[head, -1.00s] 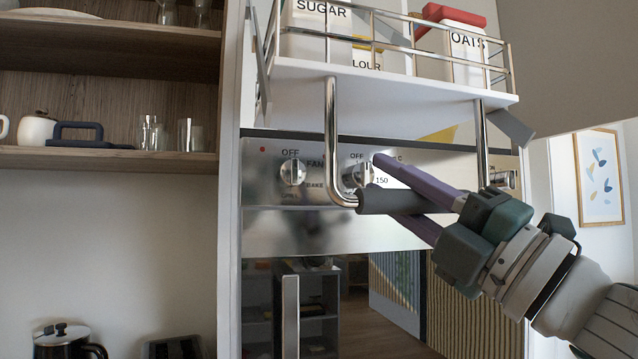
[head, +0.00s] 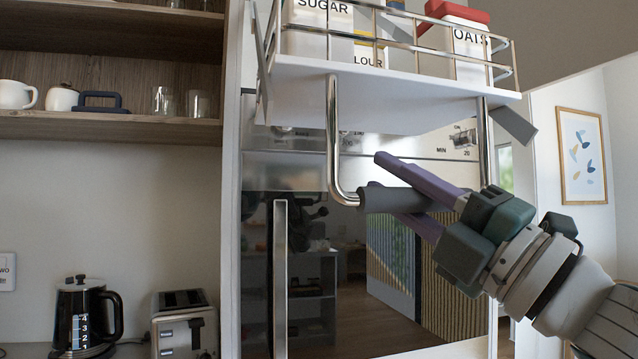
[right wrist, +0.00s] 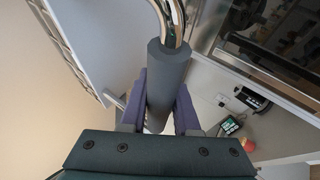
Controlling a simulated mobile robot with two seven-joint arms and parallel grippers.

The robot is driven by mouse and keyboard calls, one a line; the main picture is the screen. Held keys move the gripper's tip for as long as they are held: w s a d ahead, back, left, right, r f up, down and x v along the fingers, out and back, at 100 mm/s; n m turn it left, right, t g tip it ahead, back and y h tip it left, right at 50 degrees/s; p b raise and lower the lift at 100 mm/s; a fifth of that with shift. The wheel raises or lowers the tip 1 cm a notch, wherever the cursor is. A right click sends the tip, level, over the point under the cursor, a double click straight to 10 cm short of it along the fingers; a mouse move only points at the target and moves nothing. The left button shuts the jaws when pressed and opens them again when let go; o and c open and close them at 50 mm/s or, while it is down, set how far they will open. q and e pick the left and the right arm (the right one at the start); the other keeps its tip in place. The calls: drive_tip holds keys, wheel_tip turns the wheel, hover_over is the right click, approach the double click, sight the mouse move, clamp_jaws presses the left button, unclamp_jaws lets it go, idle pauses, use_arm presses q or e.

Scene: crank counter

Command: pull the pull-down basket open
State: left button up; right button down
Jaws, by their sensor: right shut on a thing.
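The pull-down basket (head: 400,88) is a white shelf with a chrome wire rail, in the upper middle of the head view. It holds a sugar box, a flour box and an oats box with a red lid. A chrome U-shaped handle (head: 333,140) hangs below it, with a dark grey grip sleeve (head: 388,200). My right gripper (head: 420,195), with purple fingers, is shut on the grey sleeve. The right wrist view shows the sleeve (right wrist: 166,80) between the two fingers. My left gripper is in neither view.
An oven (head: 350,260) with a dark glass door and vertical steel handle is behind and below the basket. Shelves (head: 110,128) with cups and glasses are at left. A kettle (head: 84,315) and toaster (head: 185,325) stand on the counter below them.

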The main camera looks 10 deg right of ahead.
drive_tip(key=c, duration=0.7)
unclamp_jaws()
drive_tip(key=shift+o, duration=0.2)
drive_tip(key=b+v, duration=0.3)
drive_tip(key=v, duration=0.6)
drive_tip(key=shift+w+a+f, duration=0.1)
drive_tip(key=shift+s+d+f+b, duration=0.15)
drive_tip(key=shift+s+d+b, duration=0.2)
drive_tip(key=shift+s, duration=0.15)
